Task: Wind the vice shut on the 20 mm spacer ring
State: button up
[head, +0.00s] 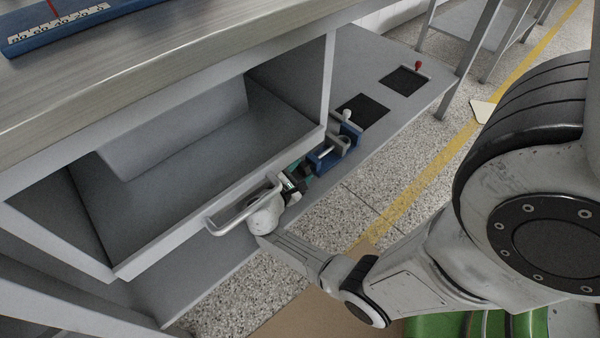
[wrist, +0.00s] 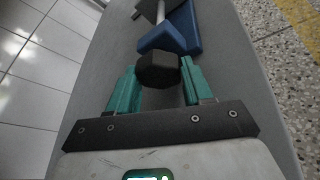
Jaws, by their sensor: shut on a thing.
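The blue vice (head: 328,157) sits on the narrow grey shelf, and part of its blue body (wrist: 180,32) shows at the top of the wrist view. A metal screw (wrist: 160,12) runs into it, with a dark faceted knob (wrist: 158,70) at the near end. My gripper (head: 300,178), with teal fingers, is at the knob end of the vice. In the wrist view my gripper (wrist: 159,82) has one finger on each side of the knob and is shut on it. I cannot make out the spacer ring or the gap between the vice jaws.
Beyond the vice are two dark pads (head: 362,110), a white knob (head: 347,115) and a red knob (head: 418,65). Speckled floor lies right of the shelf.

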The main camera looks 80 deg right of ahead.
jog(key=o, duration=1)
